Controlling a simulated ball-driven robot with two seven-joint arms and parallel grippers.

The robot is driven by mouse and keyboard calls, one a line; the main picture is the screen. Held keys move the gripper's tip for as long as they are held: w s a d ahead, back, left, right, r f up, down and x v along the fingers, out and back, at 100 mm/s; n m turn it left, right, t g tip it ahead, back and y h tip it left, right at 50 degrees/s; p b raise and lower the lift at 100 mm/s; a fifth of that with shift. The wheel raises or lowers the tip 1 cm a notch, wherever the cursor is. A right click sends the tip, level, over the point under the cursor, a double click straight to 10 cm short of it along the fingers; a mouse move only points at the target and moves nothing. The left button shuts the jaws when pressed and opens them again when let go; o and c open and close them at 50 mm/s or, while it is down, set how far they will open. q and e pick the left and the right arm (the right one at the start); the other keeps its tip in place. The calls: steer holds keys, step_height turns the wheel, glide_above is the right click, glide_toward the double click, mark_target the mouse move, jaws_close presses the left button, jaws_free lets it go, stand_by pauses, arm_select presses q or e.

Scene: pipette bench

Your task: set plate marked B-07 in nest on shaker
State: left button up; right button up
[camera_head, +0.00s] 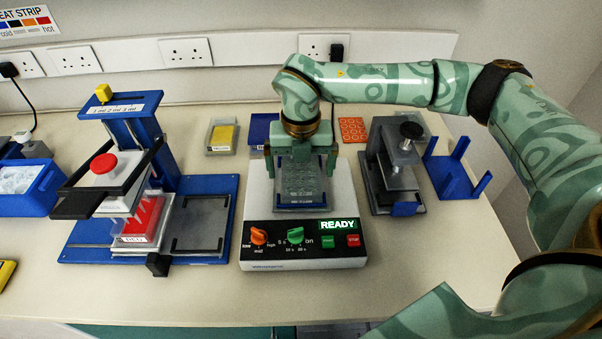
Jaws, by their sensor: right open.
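The shaker (258,205) is a pale box with a dark front panel, orange and green knobs and a lit READY sign. Its nest (300,208) is on top. A clear plate (302,180) is at the nest, looking level; I cannot read a B-07 mark on it, nor tell whether it is fully seated. My right gripper (302,168) is pointed down over the shaker, open, with one finger on each side of the plate. Its body hides the back of the nest. My left gripper is not in view.
Left of the shaker is a blue press-like rig (220,200) with a red knob and red block. To the right are a grey clamp device (395,165) and an empty blue stand (455,175). A yellow-topped tray (221,137) sits behind.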

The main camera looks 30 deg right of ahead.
step_height(320, 180, up, 9)
steer(key=shift+p, duration=0.45)
